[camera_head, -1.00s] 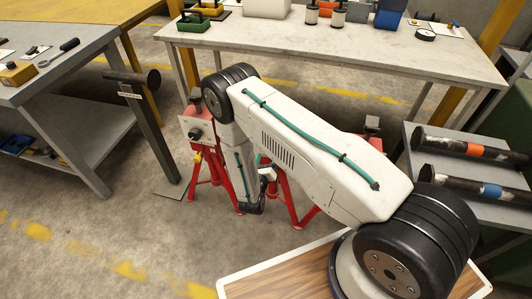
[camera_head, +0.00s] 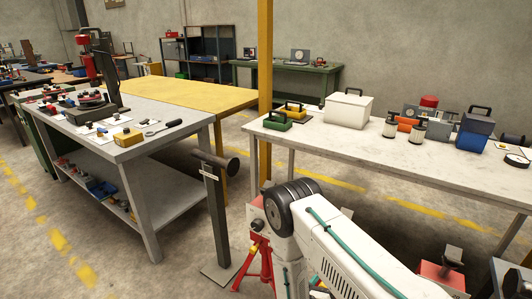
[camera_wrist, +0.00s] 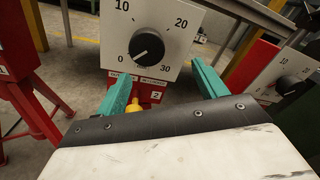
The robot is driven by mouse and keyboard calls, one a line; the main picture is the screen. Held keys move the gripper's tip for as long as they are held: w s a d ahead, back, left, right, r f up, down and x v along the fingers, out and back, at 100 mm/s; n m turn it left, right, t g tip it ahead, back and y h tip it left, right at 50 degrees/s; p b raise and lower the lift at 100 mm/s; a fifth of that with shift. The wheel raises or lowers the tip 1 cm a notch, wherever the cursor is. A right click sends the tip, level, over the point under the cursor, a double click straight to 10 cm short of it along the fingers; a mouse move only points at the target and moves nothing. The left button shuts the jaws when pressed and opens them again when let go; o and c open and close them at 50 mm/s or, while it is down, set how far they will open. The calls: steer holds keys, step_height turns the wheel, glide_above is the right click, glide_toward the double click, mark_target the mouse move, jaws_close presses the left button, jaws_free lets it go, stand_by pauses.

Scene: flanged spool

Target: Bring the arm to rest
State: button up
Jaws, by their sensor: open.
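My gripper (camera_wrist: 161,88) shows in the wrist view with its two teal fingers spread apart and nothing held between them. A white dial panel (camera_wrist: 172,22) with a black knob and a 0 to 30 scale stands just beyond the fingers. A small yellow knob (camera_wrist: 133,107) shows beside the left finger, low in the picture. In the head view my white arm fills the lower right. The gripper itself is out of sight there.
A second dial panel (camera_wrist: 285,75) stands at the right in the wrist view. In the head view a red stand (camera_head: 260,265) is close to my arm, beside a dark post (camera_head: 215,220). A white-topped bench (camera_head: 350,150) with boxes stands behind; a grey workbench (camera_head: 130,140) is left.

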steer(key=s+d+r+m+g+h, duration=0.1)
steer(key=s+d+r+m+g, duration=0.1)
steer(key=s+r+m+g, duration=0.35)
steer(key=s+d+r+m+g+h, duration=0.1)
steer(key=s+d+r+m+g, duration=0.2)
steer(key=r+m+g, duration=0.55)
steer(key=s+d+r+m+g+h, duration=0.1)
steer(key=s+d+r+m+g, duration=0.25)
steer(key=r, duration=0.65)
steer(key=s+a+r+m+t+y, duration=0.2)
steer(key=s+r+m+y, duration=0.5)
steer(key=r, duration=0.6)
steer(key=s+a+r+m+t+y, duration=0.3)
steer(key=s+r+m+y, duration=0.4)
steer(key=s+r, duration=0.5)
steer(key=shift+a+r+m+y, duration=0.3)
steer(key=shift+a+r+m, duration=0.3)
steer(key=shift+a+m, duration=0.4)
steer(key=shift+d+t, duration=0.1)
steer(key=shift+t, duration=0.15)
